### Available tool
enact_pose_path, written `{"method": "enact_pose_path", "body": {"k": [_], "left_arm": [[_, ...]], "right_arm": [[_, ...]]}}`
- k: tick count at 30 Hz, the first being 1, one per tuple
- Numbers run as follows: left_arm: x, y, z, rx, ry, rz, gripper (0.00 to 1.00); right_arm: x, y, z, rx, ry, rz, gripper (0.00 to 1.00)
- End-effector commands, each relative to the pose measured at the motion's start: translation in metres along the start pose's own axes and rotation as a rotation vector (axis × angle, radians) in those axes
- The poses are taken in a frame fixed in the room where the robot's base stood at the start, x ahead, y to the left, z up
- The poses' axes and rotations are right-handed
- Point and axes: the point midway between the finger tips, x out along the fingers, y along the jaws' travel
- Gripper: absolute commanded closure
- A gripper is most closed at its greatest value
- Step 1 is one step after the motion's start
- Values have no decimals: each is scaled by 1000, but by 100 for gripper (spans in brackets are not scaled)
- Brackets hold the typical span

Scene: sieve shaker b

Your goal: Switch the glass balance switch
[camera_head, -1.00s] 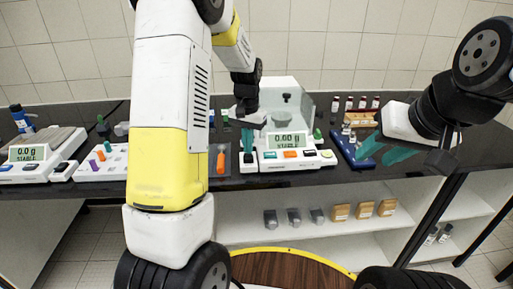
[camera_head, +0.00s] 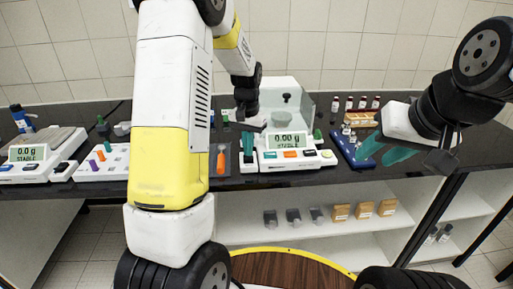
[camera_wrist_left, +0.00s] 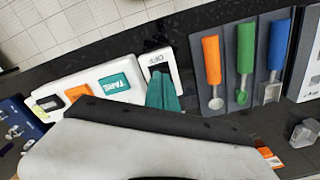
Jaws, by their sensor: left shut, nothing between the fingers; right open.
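The glass balance (camera_head: 295,165) is a white scale with a glass shield, standing on the black bench. Its display (camera_head: 285,142) is lit and reads 0.00 g. A small white switch box (camera_wrist_left: 158,60) with a black part and the letters OFF is beside its left side. My left gripper (camera_head: 248,145) is shut and empty, its teal fingertips pointing down at the switch. In the left wrist view the fingertips (camera_wrist_left: 163,92) are close to the box; I cannot tell whether they touch it. My right gripper (camera_head: 385,151) is open and empty, right of the balance.
A tool tray (camera_wrist_left: 228,95) with orange, green and blue-handled tools lies left of the balance. A blue rack (camera_head: 350,150) stands to its right, below several red-capped vials (camera_head: 362,103). Another lit balance (camera_head: 38,160) stands at far left. Shelves below hold small boxes.

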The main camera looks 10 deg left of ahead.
Motion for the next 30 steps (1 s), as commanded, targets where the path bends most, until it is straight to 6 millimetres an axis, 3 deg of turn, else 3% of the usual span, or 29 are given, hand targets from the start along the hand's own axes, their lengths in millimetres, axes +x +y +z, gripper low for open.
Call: {"method": "enact_pose_path", "body": {"k": [24, 30], "left_arm": [[13, 0, 0, 0, 0, 0, 100], [7, 0, 0, 0, 1, 0, 100]], "right_arm": [[0, 0, 0, 0, 0, 0, 60], [0, 0, 0, 0, 0, 0, 60]]}}
